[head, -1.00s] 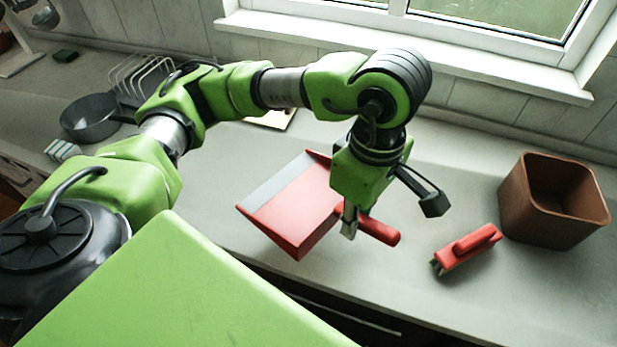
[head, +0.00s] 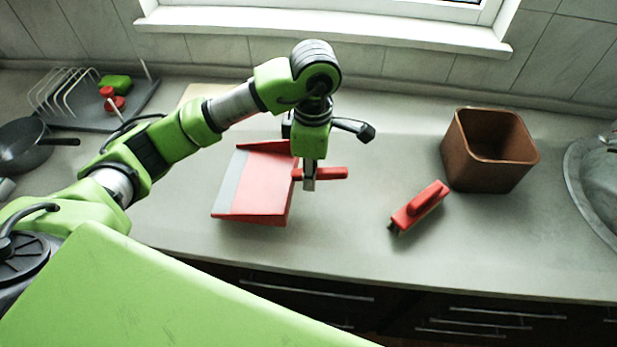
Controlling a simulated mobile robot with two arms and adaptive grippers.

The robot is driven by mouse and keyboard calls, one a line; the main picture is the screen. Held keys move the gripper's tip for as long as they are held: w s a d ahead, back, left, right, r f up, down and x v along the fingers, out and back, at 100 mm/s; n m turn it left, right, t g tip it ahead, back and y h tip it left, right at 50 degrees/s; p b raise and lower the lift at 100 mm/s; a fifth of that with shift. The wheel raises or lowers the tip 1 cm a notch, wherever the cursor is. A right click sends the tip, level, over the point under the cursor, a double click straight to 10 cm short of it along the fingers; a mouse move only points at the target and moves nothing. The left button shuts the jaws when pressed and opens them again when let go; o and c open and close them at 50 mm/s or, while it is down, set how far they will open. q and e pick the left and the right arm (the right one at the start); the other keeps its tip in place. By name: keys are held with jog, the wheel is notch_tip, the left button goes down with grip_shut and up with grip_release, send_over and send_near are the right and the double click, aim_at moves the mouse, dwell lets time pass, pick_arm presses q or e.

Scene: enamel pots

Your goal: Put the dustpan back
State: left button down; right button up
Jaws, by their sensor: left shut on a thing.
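The dustpan (head: 258,187) is red with a grey front lip and a short red handle. It is at the middle of the counter, with its lip to the left and its handle to the right. My left gripper (head: 309,184) comes down from above and is shut on the handle. I cannot tell whether the pan touches the counter. A red hand brush (head: 419,207) lies on the counter to the right of the dustpan, apart from it. My right gripper is not in view.
A brown, open, square bin (head: 464,166) stands on the counter (head: 350,240) at the right, behind the brush. A dish rack (head: 75,95) and a dark pan (head: 25,150) stand at the left. The counter's front edge is close.

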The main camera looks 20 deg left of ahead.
aim_at(282, 175)
pick_arm(q)
jog(key=shift+w+a+f, duration=0.2)
jog(key=shift+w+f, duration=0.2)
jog(key=shift+f, duration=0.1)
jog(key=shift+w+a+f, duration=0.2)
jog(key=shift+w+f, duration=0.15)
jog(key=shift+f, duration=0.1)
jog(key=f+p, duration=0.2)
jog(key=f, duration=0.1)
jog(key=shift+w+a+f, duration=0.1)
jog(key=shift+w+f, duration=0.1)
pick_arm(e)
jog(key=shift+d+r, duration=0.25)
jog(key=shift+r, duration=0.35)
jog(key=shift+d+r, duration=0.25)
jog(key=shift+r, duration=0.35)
pick_arm(q)
jog(key=shift+f, duration=0.1)
jog(key=c, duration=2.4)
grip_release()
jog(key=shift+f, duration=0.1)
jog(key=o, duration=0.4)
jog(key=shift+o, duration=0.2)
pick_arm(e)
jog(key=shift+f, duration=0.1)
